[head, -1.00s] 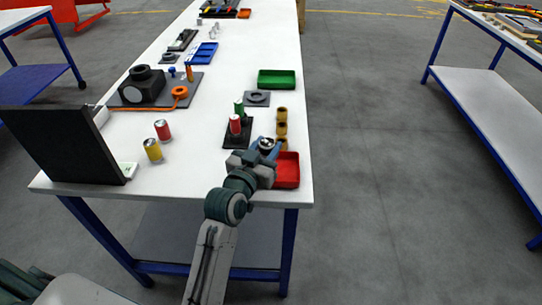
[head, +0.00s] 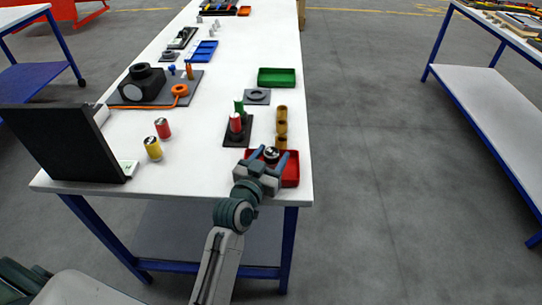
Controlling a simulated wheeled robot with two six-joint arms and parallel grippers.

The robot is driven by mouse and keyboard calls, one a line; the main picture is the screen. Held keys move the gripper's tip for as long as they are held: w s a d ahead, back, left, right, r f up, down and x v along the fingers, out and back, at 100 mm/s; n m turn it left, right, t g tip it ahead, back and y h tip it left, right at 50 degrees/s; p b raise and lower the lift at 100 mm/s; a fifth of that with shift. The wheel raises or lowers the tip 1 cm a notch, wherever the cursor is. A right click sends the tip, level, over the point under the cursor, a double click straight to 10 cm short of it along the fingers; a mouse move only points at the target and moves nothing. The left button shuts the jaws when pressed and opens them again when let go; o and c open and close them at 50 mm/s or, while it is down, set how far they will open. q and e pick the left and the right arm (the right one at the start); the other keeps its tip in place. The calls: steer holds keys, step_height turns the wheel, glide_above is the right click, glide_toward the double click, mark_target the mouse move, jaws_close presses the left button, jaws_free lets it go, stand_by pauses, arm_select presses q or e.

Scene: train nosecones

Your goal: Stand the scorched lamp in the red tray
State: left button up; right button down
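The red tray (head: 291,176) lies at the front right corner of the table. My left gripper (head: 272,154) is over the tray, its two blue fingers spread apart. A small round lamp (head: 271,152) with a dark and silvery top sits between the fingers, and gaps seem to show beside it. It appears to be the scorched lamp, upright within the tray's back part. Its lower part is hidden by the gripper, so I cannot see its contact with the tray floor. My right gripper is not in view.
A black holder (head: 231,141) with a red cylinder (head: 235,123) stands left of the tray. A green tray (head: 277,84) lies farther back. Yellow (head: 153,149) and red (head: 162,128) cans stand on the left, with clear table between.

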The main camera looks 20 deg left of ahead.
arm_select(q)
steer(key=shift+r, duration=0.1)
steer(key=shift+s+a, duration=0.1)
steer(key=shift+s, duration=0.7)
steer(key=s+a+b, duration=0.1)
steer(key=s+b, duration=0.1)
steer(key=s, duration=0.8)
steer(key=shift+s, duration=0.15)
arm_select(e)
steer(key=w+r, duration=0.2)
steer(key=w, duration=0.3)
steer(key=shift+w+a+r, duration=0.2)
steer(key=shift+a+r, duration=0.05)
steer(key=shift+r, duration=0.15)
